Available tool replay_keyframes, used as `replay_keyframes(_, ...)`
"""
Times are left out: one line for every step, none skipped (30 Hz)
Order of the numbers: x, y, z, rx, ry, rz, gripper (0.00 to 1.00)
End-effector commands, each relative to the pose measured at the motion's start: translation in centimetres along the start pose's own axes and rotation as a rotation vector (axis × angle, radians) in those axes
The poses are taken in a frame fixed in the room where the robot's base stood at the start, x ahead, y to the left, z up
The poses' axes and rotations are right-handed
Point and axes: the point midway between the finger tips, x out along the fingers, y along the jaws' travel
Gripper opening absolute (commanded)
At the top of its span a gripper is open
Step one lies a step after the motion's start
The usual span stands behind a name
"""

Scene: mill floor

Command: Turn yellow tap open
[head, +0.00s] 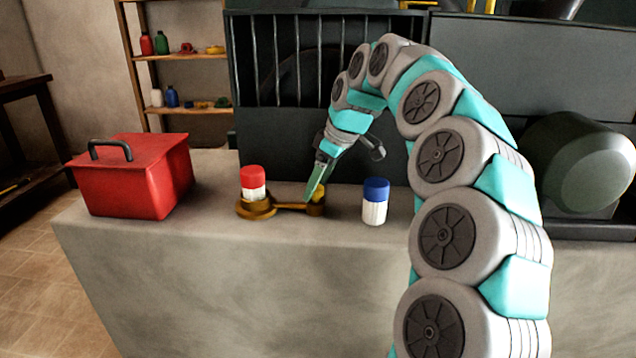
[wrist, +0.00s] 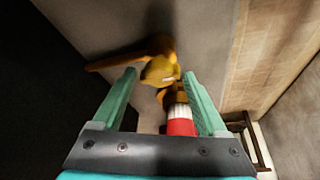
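The yellow tap (head: 290,207) sits on the counter top, with a round brown-yellow part at its left, a bar to the right and a brighter yellow knob at the bar's right end. In the wrist view the yellow tap (wrist: 160,70) shows beyond my fingertips, with an arm of it reaching left. My gripper (head: 316,190) points down at the knob end; it also shows in the wrist view (wrist: 160,80). Its two fingers are apart with nothing clearly held. Whether they touch the knob, I cannot tell.
A blue-capped one (head: 375,202) stands to the right. A red toolbox (head: 135,178) is at the counter's left end. A dark machine (head: 290,60) stands behind. The counter front is clear.

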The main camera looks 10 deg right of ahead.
Motion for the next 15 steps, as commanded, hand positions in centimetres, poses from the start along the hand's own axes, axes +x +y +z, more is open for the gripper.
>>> replay_keyframes(0.0,0.0,0.0,0.0,0.0,0.0,0.77)
replay_keyframes(0.0,0.0,0.0,0.0,0.0,0.0,0.77)
replay_keyframes(0.0,0.0,0.0,0.0,0.0,0.0,0.77)
replay_keyframes(0.0,0.0,0.0,0.0,0.0,0.0,0.77)
replay_keyframes(0.0,0.0,0.0,0.0,0.0,0.0,0.77)
replay_keyframes(-0.1,0.0,0.0,0.0,0.0,0.001,0.77)
replay_keyframes(-0.1,0.0,0.0,0.0,0.0,0.001,0.77)
replay_keyframes(-0.2,0.0,0.0,0.001,0.001,0.001,0.77)
replay_keyframes(-0.3,0.0,0.0,0.001,0.0,0.001,0.77)
replay_keyframes(-0.5,0.0,0.0,0.001,0.0,0.001,0.77)
replay_keyframes(-0.7,0.0,0.0,0.001,0.0,0.001,0.77)
replay_keyframes(-1.2,0.1,0.0,0.001,0.0,0.001,0.77)
replay_keyframes(-1.6,0.1,0.0,0.002,0.001,0.002,0.77)
replay_keyframes(-2.0,0.1,-0.1,0.002,0.002,0.004,0.77)
replay_keyframes(-2.6,0.2,-0.1,0.001,0.004,0.006,0.77)
